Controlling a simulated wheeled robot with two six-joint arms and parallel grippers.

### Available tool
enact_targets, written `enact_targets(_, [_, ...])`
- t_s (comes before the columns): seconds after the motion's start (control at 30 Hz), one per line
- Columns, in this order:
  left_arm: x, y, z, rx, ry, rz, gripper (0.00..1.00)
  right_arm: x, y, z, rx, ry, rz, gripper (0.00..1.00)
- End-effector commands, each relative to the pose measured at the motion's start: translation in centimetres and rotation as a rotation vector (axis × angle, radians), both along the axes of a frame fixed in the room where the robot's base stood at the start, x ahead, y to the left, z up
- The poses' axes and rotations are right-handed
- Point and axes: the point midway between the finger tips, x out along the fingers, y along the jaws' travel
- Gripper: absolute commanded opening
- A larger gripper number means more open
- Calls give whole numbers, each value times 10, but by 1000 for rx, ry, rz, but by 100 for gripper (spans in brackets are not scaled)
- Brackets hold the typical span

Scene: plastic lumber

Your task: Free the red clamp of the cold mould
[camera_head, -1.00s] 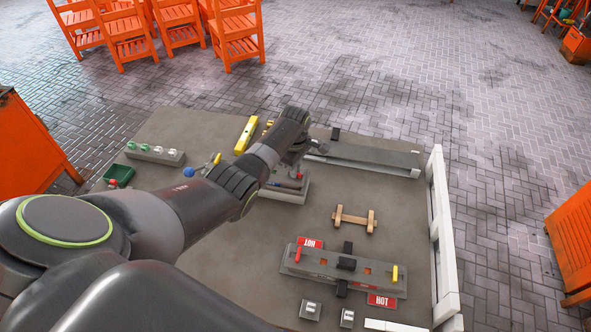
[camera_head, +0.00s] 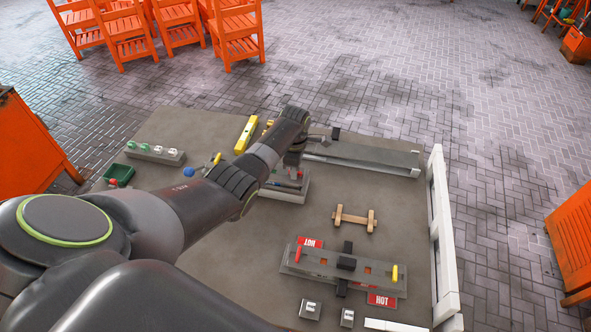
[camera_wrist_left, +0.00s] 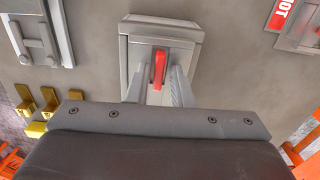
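A grey block-shaped mould without HOT signs (camera_head: 287,194) sits on the grey table, partly hidden by my left arm in the head view. In the left wrist view the mould (camera_wrist_left: 186,36) carries an upright red clamp lever (camera_wrist_left: 158,66) near its middle. My left gripper (camera_wrist_left: 159,80) is over this mould, pointing down at it. Its two fingers are apart, one on each side of the red lever, with gaps visible. It also shows in the head view (camera_head: 292,164). My right gripper is not in view.
Another mould (camera_head: 318,266) with red HOT signs, a red lever and a yellow lever stands nearer. A small wooden piece (camera_head: 354,219) lies between. A long grey rail (camera_head: 365,157) is behind, and a white frame (camera_head: 442,235) edges the right side.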

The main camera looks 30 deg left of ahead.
Motion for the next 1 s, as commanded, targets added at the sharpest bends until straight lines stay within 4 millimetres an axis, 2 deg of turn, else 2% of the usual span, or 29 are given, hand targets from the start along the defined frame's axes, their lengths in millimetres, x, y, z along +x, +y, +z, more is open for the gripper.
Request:
enact_targets(0.03, [0,0,0,0,-1,-1,27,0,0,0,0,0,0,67])
enact_targets(0.13, [1,0,1,1,-2,-2,38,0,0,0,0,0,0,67])
enact_targets(0.43, [2,0,4,0,-5,-3,38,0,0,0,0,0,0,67])
enact_targets(1.0, [2,0,59,-1,-5,-3,38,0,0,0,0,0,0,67])
